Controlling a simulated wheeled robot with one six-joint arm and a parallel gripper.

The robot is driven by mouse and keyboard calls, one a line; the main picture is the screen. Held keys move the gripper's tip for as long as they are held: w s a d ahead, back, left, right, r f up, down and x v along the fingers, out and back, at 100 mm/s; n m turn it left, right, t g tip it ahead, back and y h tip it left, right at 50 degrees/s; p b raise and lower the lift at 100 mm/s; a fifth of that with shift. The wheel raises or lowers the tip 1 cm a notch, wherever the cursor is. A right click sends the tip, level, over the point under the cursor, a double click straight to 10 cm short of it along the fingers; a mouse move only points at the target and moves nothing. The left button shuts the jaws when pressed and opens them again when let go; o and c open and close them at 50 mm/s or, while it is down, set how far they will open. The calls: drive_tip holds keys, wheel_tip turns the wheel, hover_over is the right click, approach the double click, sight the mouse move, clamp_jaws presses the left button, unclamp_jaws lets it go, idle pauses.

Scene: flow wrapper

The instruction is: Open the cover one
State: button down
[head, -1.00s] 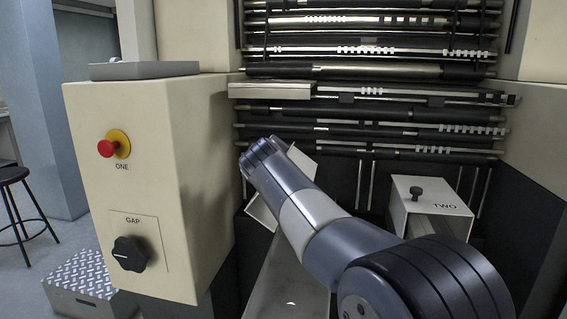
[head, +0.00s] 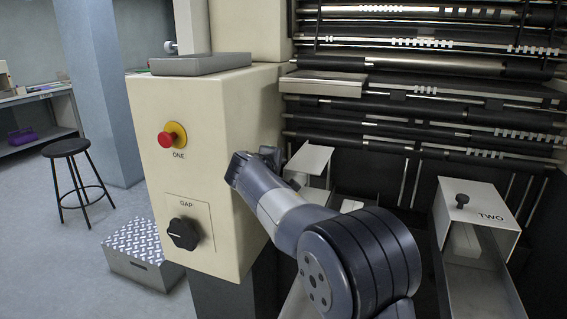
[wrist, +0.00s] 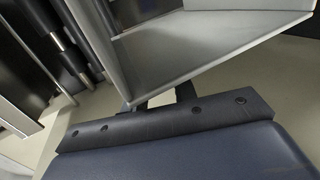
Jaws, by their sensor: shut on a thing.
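Cover one (head: 312,160) is a pale, box-like lid that stands tilted behind my wrist in the head view, beside the cream cabinet. My arm hides part of it. In the wrist view its grey panel (wrist: 205,62) fills the upper middle, with its edge close above the fingers. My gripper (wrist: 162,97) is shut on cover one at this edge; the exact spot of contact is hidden. Cover two (head: 478,208), with a black knob (head: 462,200) and the label TWO, sits level at the right.
The cream cabinet (head: 262,190) with a red button (head: 166,139) and a GAP dial (head: 184,233) stands close to my wrist. Dark rollers (head: 420,100) fill the back. A step (head: 140,255) and a stool (head: 66,150) stand on the floor at the left.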

idle(0.4)
drive_tip(key=c, duration=1.2)
unclamp_jaws()
drive_tip(key=shift+o, duration=0.2)
drive_tip(key=v, duration=1)
drive_tip(key=shift+s+a, duration=0.15)
drive_tip(key=shift+s, duration=0.2)
drive_tip(key=shift+w, duration=0.1)
drive_tip(key=x, duration=1)
drive_tip(key=shift+w, duration=0.2)
drive_tip(key=shift+w+d, duration=0.1)
drive_tip(key=shift+d, duration=0.15)
drive_tip(key=shift+d+r+b, duration=0.15)
drive_tip(key=shift+r+b, duration=0.1)
drive_tip(key=shift+b, duration=0.05)
drive_tip(key=shift+s+f, duration=0.1)
drive_tip(key=shift+s, duration=0.1)
